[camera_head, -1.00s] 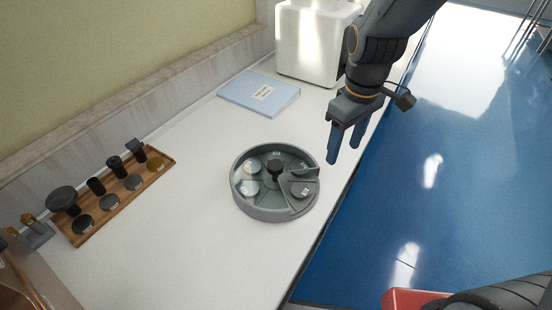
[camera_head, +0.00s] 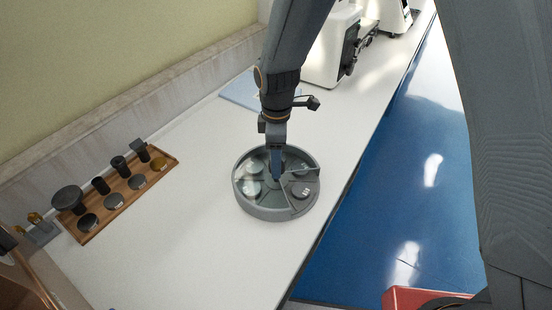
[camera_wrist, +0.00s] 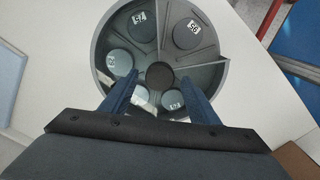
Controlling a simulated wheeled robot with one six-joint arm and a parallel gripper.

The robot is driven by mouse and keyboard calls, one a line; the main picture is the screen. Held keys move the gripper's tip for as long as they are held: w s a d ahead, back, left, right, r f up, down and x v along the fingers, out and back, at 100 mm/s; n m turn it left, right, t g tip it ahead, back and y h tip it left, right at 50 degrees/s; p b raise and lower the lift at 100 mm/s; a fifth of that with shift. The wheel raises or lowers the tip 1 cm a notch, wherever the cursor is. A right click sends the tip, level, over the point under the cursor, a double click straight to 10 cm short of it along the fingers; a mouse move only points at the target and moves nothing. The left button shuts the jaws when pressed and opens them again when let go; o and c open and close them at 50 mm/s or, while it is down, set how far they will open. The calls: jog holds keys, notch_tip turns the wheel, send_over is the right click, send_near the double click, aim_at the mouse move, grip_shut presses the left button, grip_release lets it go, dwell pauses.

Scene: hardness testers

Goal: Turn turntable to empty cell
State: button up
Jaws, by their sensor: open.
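The turntable (camera_head: 245,207) is a round grey dish on the white counter, divided into wedge cells, with a dark central knob (camera_wrist: 160,75). In the wrist view several labelled round discs sit in its cells, among them one at the upper left (camera_wrist: 143,27) and one at the upper right (camera_wrist: 187,34). A clear cover with an open wedge lies over it. My gripper (camera_head: 276,178) is over the turntable's middle, pointing down. In the wrist view its blue fingers (camera_wrist: 163,100) are apart, on either side just below the knob. The cells under my fingers are partly hidden.
A wooden rack (camera_head: 125,196) with dark fittings and discs stands at the left by the wall. A blue folder (camera_head: 240,92) lies behind the turntable, partly behind my arm. White machines (camera_head: 330,50) stand at the back. Bare counter surrounds the turntable.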

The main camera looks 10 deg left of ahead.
jog(key=shift+f, duration=0.55)
grip_shut()
